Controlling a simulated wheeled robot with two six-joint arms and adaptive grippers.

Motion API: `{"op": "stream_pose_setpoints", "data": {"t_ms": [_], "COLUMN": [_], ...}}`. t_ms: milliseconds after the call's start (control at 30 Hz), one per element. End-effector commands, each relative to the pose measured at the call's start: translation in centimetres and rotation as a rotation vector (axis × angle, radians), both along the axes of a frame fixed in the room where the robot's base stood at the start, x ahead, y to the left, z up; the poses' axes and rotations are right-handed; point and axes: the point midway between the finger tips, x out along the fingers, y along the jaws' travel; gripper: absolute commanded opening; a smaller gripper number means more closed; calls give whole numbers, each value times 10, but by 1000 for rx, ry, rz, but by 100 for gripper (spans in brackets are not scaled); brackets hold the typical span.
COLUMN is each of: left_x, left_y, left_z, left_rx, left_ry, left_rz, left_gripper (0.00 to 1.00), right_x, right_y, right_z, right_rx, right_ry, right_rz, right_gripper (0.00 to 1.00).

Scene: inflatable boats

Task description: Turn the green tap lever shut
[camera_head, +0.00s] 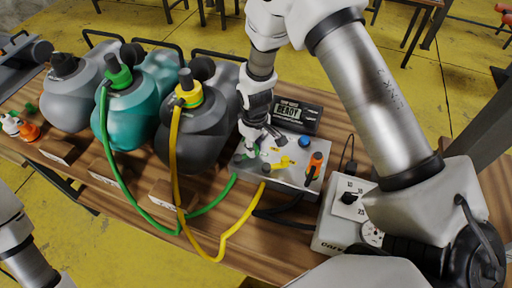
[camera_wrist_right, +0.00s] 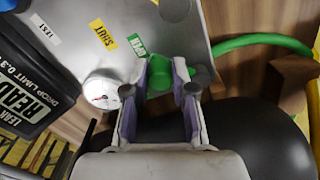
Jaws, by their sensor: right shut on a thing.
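My right gripper (camera_head: 257,146) is over the left end of a metal tap box (camera_head: 290,177). In the right wrist view its two fingers (camera_wrist_right: 172,78) are shut on the green tap lever (camera_wrist_right: 160,74), which sits between the pads. In the head view the gripper partly hides the lever. A green hose (camera_wrist_right: 262,40) runs from that tap; in the head view it loops to the teal inflatable (camera_head: 131,97). A yellow "SHUT" label (camera_wrist_right: 103,33) and a small green label (camera_wrist_right: 137,45) are on the box near the lever. My left gripper is out of view.
On the box are a yellow lever (camera_head: 283,162), an orange lever (camera_head: 316,160) and a blue knob (camera_head: 305,142). A display reading "READY" (camera_head: 290,112) stands behind. A yellow hose (camera_head: 174,200) loops in front. A dial unit (camera_head: 345,215) stands right, grey inflatables (camera_head: 200,130) left.

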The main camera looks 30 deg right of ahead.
Motion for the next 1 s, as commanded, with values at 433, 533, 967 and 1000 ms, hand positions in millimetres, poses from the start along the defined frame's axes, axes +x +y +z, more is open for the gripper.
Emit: {"op": "stream_pose_setpoints", "data": {"t_ms": [433,533,967,1000], "left_x": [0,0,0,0], "left_y": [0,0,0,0], "left_z": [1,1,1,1], "left_rx": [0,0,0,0], "left_ry": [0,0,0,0], "left_rz": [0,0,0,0], "left_gripper": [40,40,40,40], "right_x": [21,25,37,37], "right_y": [3,4,12,12], "right_z": [-2,-2,-3,-3], "right_rx": [-1,-1,0,0], "right_ry": [3,4,7,7], "right_rz": [413,505,783,796], "right_gripper": [0,0,0,0]}}
